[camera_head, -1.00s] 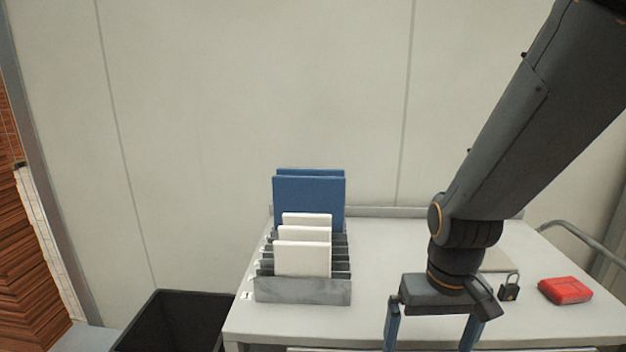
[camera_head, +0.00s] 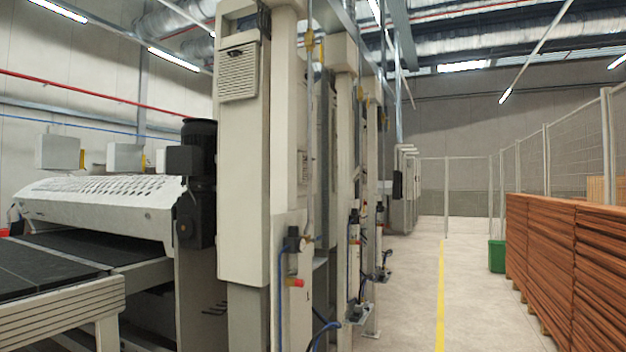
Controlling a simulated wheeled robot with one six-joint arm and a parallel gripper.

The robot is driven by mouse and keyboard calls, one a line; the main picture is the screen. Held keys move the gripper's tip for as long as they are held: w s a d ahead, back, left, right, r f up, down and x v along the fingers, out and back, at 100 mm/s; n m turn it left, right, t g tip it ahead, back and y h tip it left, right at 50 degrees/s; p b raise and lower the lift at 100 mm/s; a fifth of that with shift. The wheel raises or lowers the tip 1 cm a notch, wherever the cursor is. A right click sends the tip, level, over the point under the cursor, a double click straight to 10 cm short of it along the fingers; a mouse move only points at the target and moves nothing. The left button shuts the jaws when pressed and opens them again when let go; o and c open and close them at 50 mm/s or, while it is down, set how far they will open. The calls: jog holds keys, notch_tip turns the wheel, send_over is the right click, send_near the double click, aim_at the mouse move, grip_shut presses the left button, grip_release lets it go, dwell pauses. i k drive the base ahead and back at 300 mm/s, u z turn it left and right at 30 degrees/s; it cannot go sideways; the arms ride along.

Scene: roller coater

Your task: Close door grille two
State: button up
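My gripper is not in view now. A tall cream machine column (camera_head: 243,170) stands left of centre, with a slatted vent panel (camera_head: 239,72) near its top. I cannot tell whether this panel is door grille two, and no open grille door can be made out. Further machine columns (camera_head: 347,150) stand behind it along the aisle. A wire mesh fence (camera_head: 531,162) runs along the right side.
A conveyor (camera_head: 65,255) and a white perforated hood (camera_head: 100,200) are at left. Stacked brown boards (camera_head: 550,250) line the right side, with a green bin (camera_head: 497,256) beyond. Hoses and valves stick out from the columns. The aisle floor (camera_head: 405,290) with its yellow line (camera_head: 440,290) is clear.

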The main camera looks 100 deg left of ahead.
aim_at(357, 172)
jog(key=u, duration=2.7)
jog(key=i, duration=1.6)
jog(key=z, duration=0.45)
jog(key=i, duration=3.5)
jog(key=u, duration=0.9)
jog(key=i, duration=1.8)
jog(key=u, duration=0.55)
